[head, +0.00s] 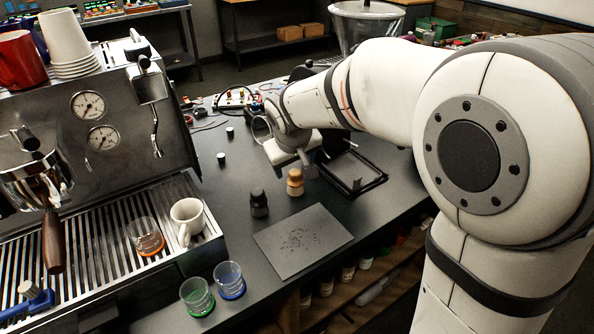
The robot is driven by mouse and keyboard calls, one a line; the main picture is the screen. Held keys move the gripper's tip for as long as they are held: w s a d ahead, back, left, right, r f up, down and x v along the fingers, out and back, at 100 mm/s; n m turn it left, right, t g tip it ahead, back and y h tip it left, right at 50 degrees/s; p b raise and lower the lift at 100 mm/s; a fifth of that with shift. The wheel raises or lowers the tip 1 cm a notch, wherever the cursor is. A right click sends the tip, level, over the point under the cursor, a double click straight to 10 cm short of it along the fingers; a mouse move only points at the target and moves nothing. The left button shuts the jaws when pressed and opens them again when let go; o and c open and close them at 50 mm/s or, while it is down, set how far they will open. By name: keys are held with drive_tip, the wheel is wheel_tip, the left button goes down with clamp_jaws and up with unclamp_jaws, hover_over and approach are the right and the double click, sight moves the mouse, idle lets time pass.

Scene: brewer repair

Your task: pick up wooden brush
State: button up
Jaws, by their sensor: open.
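A small tan wooden piece with a dark band, which looks like the wooden brush (295,183), stands upright on the dark worktop in the head view. My gripper (306,168) is open and empty, pointing down just above and slightly behind it. The fingers are small and partly hidden by the wrist, so I cannot tell whether they touch it. A black knob-shaped piece (259,203) stands close to the left of the brush.
A grey mat (303,240) with dark specks lies in front. The espresso machine (105,120) is at left, with a white cup (187,219) on its tray. Two glasses (229,278) stand near the front edge. A black frame (352,186) lies right of my gripper.

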sight(293, 173)
drive_tip(key=x, duration=0.7)
drive_tip(key=shift+w+a+f+p, duration=0.3)
drive_tip(key=shift+w+p, duration=0.05)
drive_tip(key=c, duration=1.1)
drive_tip(key=shift+o, duration=0.2)
wheel_tip(293, 173, up, 10)
drive_tip(key=shift+r, duration=0.1)
drive_tip(key=o, duration=0.5)
drive_tip(key=c, duration=0.4)
